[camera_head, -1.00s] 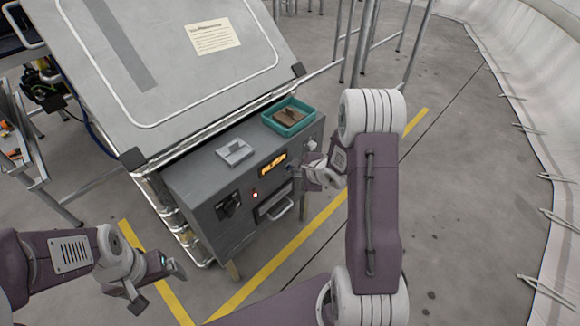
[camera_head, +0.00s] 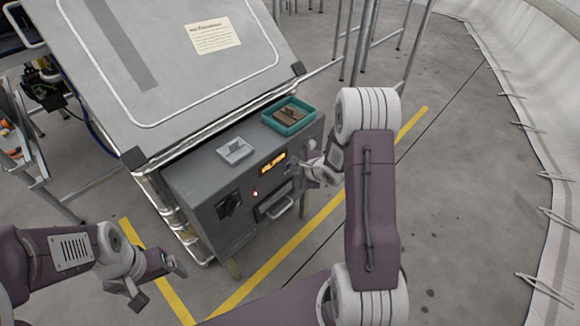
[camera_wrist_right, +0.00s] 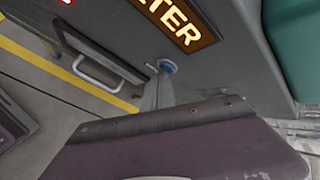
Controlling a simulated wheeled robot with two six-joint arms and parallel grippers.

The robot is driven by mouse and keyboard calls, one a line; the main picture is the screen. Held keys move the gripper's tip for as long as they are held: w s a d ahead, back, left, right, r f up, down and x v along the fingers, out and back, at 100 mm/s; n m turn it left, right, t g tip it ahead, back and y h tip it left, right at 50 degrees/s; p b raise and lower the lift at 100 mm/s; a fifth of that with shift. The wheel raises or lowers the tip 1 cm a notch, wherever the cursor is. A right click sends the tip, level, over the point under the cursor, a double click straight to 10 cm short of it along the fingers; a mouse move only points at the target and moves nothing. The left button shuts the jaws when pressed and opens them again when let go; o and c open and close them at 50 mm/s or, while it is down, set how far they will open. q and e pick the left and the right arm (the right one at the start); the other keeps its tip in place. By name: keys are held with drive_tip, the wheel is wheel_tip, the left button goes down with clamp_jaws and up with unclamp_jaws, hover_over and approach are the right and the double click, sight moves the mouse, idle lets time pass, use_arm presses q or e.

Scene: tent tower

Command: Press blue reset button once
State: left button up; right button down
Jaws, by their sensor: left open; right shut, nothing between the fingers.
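The blue button (camera_wrist_right: 168,66) is a small round knob on the grey box's front, just beside the lit orange display, in the right wrist view. My right gripper (camera_wrist_right: 160,82) is shut and empty, its tips at or very near the button's edge; I cannot tell whether they touch it. In the head view the right gripper (camera_head: 302,170) is at the box's right front and largely hides the button. My left gripper (camera_head: 158,284) is open and empty, low at the left, away from the box.
The grey control box (camera_head: 200,183) has an orange display (camera_head: 272,163), a red light (camera_head: 255,194), a black switch (camera_head: 229,205) and a handle (camera_head: 280,209). A teal tray (camera_head: 291,128) sits on top. Bare floor lies to the right.

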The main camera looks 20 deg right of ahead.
idle(0.5)
drive_tip(key=shift+s+d+p, duration=0.25)
drive_tip(key=shift+s+p, duration=0.2)
drive_tip(key=shift+s, duration=0.25)
drive_tip(key=shift+s, duration=0.1)
drive_tip(key=s, duration=0.1)
drive_tip(key=s+d+p, duration=0.1)
drive_tip(key=s, duration=0.1)
drive_tip(key=s+d, duration=0.1)
drive_tip(key=shift+s+p, duration=0.25)
drive_tip(key=shift+p, duration=0.05)
idle(0.4)
